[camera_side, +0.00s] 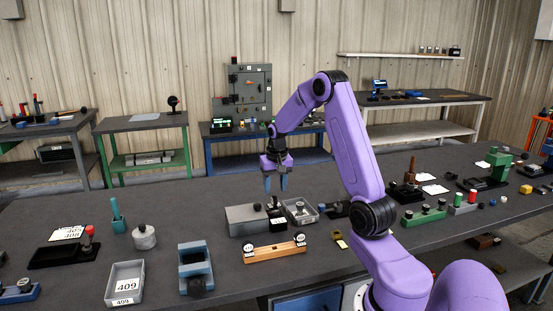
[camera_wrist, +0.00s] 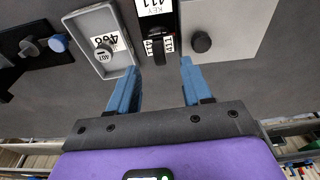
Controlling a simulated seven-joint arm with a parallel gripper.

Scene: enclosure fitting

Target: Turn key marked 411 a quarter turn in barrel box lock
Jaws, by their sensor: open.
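In the wrist view a black key (camera_wrist: 158,46) stands on a dark strip, with small white tags reading 411 on both sides and a larger label reading KEY 411 (camera_wrist: 155,7) beyond it. The strip lies against a grey box (camera_wrist: 232,28) with a dark round knob (camera_wrist: 201,42). In the side view the grey box (camera_side: 244,219) sits mid-bench with the black lock part (camera_side: 276,211) at its right end. My gripper (camera_side: 275,184) hangs above that end, blue fingers pointing down. In the wrist view my gripper (camera_wrist: 159,83) is open and empty, its fingertips apart from the key.
A wooden stand (camera_side: 273,253) with two round labelled pieces lies in front. A blue holder (camera_side: 194,268) and a 409 tray (camera_side: 110,291) stand front left. Bare bench lies behind the box.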

